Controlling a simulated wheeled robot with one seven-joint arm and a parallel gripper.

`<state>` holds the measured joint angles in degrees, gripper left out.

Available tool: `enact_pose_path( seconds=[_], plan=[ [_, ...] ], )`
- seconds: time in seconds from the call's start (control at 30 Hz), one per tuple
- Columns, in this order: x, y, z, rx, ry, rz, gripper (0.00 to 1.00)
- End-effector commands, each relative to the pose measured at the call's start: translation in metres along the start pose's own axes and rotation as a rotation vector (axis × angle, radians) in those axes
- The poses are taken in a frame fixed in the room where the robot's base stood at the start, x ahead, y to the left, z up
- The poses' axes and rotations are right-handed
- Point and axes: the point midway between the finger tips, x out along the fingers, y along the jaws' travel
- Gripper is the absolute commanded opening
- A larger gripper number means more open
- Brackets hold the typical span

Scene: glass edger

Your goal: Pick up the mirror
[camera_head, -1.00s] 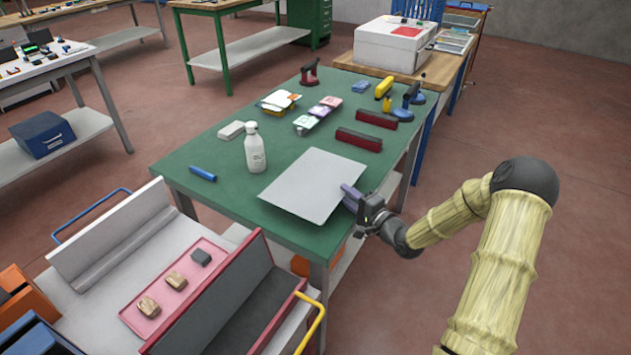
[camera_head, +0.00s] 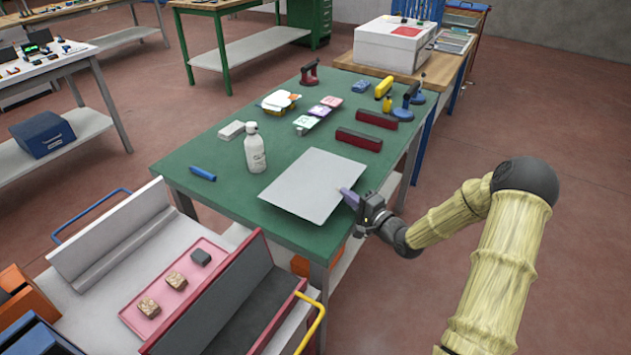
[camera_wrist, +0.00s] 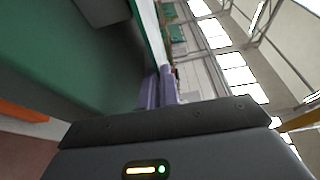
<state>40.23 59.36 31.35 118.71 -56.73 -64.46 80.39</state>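The mirror (camera_head: 312,186) is a flat, light grey rectangular sheet lying level over the near right part of the green table (camera_head: 225,205). My gripper (camera_head: 346,196) is at the right edge of the mirror, coming in from the right. In the wrist view, the two purple fingers (camera_wrist: 157,88) are close together, one on each side of the mirror's thin edge (camera_wrist: 152,35). They look shut on that edge. The exact contact is small and partly hidden by the gripper body.
A white bottle (camera_head: 254,150) and a blue marker-like object (camera_head: 202,173) are left of the mirror. Two dark red bars (camera_head: 359,140) (camera_head: 376,119) and suction handles (camera_head: 403,108) lie behind it. A cart with a pink tray (camera_head: 140,318) stands at the near left. Floor at right is clear.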

Motion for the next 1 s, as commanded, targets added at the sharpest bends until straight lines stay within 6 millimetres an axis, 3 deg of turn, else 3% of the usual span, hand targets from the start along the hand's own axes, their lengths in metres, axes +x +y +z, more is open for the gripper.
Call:
enact_pose_path(
  seconds=[0.83, 1.0],
  plan=[
    [0.0, -0.001, 0.0, 0.0, 0.0, -0.003, 0.0],
    [0.001, -0.011, 0.0, -0.002, 0.0, -0.004, 0.0]
  ],
)
